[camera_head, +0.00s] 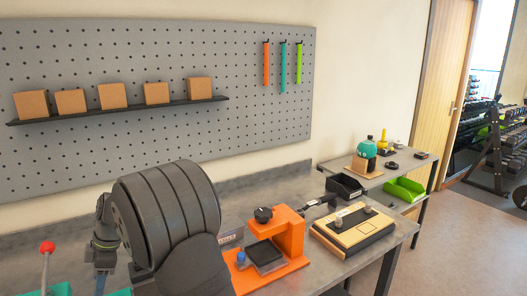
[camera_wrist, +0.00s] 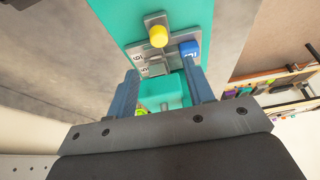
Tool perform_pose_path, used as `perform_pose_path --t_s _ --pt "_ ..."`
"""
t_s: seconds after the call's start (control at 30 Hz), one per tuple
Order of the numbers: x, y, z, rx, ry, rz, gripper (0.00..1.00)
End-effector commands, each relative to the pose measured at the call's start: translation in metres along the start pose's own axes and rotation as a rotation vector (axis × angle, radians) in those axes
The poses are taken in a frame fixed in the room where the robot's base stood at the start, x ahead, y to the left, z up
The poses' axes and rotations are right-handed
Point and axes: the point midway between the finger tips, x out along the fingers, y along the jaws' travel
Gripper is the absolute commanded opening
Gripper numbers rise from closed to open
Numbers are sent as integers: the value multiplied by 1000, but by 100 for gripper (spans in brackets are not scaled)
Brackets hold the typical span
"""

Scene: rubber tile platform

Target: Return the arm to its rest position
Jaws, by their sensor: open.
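My gripper (camera_wrist: 164,74) is open in the wrist view, with its two blue-grey fingers apart. Between and beyond the fingers is a teal fixture (camera_wrist: 115,20) with a grey metal bracket, a yellow knob (camera_wrist: 158,36) and a blue block (camera_wrist: 189,48). Nothing is visibly clamped between the fingers; contact with the fixture cannot be told. In the head view my dark arm fills the lower middle, with its slimmer end part at the left, where the fingertips are hard to make out.
On the bench are a lever with a red ball (camera_head: 47,248) at left, an orange fixture (camera_head: 289,233) right of my arm, and a yellow-topped box (camera_head: 352,228). A pegboard (camera_head: 150,100) with a shelf of brown boxes stands behind. A side table holds a green bin (camera_head: 404,190).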

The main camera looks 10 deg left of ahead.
Motion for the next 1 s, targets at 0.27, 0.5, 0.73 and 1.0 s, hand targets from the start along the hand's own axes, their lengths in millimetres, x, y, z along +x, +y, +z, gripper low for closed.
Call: perform_pose_path --t_s 0.27,0.5,0.73,1.0 --pt "58 -1 1 0 -2 -4 48" --pt "88 1 13 4 -2 2 48" --pt "55 1 35 -1 0 5 48" --pt "0 1 36 0 0 5 48"
